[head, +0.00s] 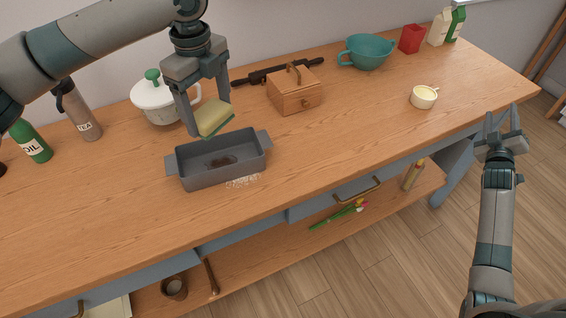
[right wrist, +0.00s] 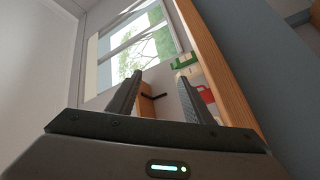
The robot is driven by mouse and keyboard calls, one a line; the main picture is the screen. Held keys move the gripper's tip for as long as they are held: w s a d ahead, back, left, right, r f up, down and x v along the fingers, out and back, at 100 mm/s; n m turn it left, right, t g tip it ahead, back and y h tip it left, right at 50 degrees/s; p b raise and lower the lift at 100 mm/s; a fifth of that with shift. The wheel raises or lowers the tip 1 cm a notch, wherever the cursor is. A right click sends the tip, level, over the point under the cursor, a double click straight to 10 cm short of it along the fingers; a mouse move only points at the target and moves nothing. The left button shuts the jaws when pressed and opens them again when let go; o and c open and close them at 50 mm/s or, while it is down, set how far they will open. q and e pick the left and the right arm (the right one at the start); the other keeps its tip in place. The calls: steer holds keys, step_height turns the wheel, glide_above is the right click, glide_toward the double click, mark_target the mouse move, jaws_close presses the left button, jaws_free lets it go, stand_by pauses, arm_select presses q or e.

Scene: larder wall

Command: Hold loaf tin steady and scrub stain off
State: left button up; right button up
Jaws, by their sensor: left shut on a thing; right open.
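A grey loaf tin (head: 190,171) stands on the wooden counter, with a dark stain (head: 222,161) on its inside floor. My left gripper (head: 211,118) is shut on a yellow and green sponge (head: 214,118). It holds the sponge above the tin's far side, apart from the stain. My right gripper (head: 501,118) is open and empty, beyond the counter's right front edge and far from the tin. Its open fingers also show in the right wrist view (right wrist: 158,98).
A white lidded pot (head: 155,101) stands close behind the tin. The counter (head: 340,134) is clear between tin and cup.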

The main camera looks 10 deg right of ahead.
step_height(320, 180, up, 8)
steer(key=n, duration=0.2)
steer(key=w+a+n+y, duration=0.25)
steer(key=a+n, duration=0.25)
steer(key=a, duration=0.7)
steer(key=w+a+f+n+y, duration=0.1)
steer(key=w+a+n+y, duration=0.15)
steer(key=a+n, duration=0.7)
steer(key=w+a+n+y, duration=0.1)
steer(key=w+a+y, duration=0.15)
steer(key=a, duration=1.35)
steer(key=n+g+y, duration=0.3)
steer(key=n+y, duration=0.3)
steer(key=n, duration=1.1)
glide_toward(265, 140)
steer(key=a+v, duration=0.1)
steer(key=v, duration=0.3)
steer(key=shift+s+d+r, duration=0.1)
steer(key=shift+d+r, duration=0.05)
steer(key=shift+d, duration=0.3)
steer(key=shift+x, duration=6.05)
